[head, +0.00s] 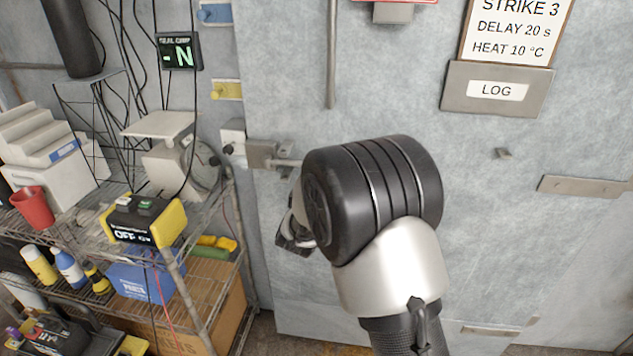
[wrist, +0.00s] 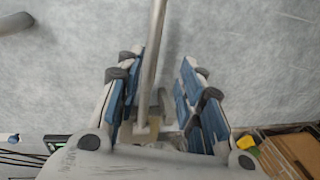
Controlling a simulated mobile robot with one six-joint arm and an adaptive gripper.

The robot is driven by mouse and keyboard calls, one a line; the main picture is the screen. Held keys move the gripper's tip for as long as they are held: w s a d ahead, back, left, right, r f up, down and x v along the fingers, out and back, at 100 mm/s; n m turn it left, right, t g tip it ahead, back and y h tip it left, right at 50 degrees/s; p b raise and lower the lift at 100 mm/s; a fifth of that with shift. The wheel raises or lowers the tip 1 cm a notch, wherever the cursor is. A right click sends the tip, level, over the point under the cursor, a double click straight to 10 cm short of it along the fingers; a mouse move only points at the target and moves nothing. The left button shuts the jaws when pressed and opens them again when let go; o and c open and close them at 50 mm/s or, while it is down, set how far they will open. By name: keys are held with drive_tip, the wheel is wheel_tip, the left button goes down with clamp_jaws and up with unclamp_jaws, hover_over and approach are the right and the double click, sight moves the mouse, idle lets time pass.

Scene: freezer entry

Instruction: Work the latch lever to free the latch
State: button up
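The latch (head: 262,154) is a grey metal block at the left edge of the pale freezer door in the head view. Its lever (head: 288,162) runs right from it and passes behind my wrist. In the wrist view the lever (wrist: 154,45) is a plain grey bar running between the fingers of my gripper (wrist: 160,70). The blue-padded fingers stand apart on both sides of the bar. The left pad looks close to the bar; a gap shows on the right. Contact cannot be told. In the head view my gripper (head: 294,232) is mostly hidden by my wrist.
A wire shelf (head: 205,290) with a scale (head: 165,135), a yellow-black box (head: 145,222) and bottles stands left of the door. A vertical rod (head: 331,55) is above the lever. A grey log holder (head: 497,90) is at upper right.

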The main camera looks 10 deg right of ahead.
drive_tip(key=shift+s, duration=0.1)
drive_tip(key=v, duration=1.2)
drive_tip(key=shift+r, duration=0.1)
